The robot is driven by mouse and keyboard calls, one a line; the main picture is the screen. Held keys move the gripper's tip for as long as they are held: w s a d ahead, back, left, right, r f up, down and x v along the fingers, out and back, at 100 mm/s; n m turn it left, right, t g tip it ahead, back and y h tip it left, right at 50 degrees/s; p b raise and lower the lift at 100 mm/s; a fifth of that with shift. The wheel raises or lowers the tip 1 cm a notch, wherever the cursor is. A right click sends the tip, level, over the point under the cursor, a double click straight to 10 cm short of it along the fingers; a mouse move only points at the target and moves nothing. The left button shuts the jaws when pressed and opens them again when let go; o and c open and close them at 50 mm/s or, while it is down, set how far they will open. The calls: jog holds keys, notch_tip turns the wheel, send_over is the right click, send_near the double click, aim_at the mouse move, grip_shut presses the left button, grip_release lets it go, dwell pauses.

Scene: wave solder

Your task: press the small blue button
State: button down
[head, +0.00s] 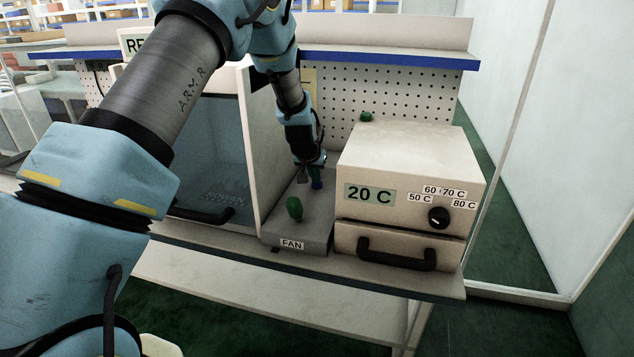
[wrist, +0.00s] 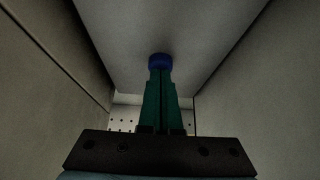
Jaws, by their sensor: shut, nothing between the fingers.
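The small blue button (wrist: 160,59) is on the grey fan box (wrist: 220,30), just past my fingertips in the wrist view. My gripper (head: 310,172) points down over the fan box (head: 300,232), between the white cabinet and the oven-like box. In the wrist view the green fingers of my gripper (wrist: 159,72) are together and empty, with their tips at the button. I cannot tell whether they touch or press it.
A green knob (head: 295,209) stands on the fan box nearer the front. The oven-like box (head: 420,150), marked 20 C, is close on the right, with a black dial (head: 438,217) and handle. The cabinet with a dark window (head: 215,150) is close on the left.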

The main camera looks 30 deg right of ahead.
jog(key=shift+f, duration=0.3)
jog(key=shift+r, duration=0.2)
notch_tip(320, 180, up, 6)
jog(key=p, duration=0.3)
jog(key=shift+f, duration=0.1)
dwell(0.3)
jog(key=b+v, duration=0.3)
jog(key=v, duration=0.7)
jog(key=shift+s+r, duration=0.2)
jog(key=shift+r, duration=0.15)
jog(key=shift+a, duration=0.2)
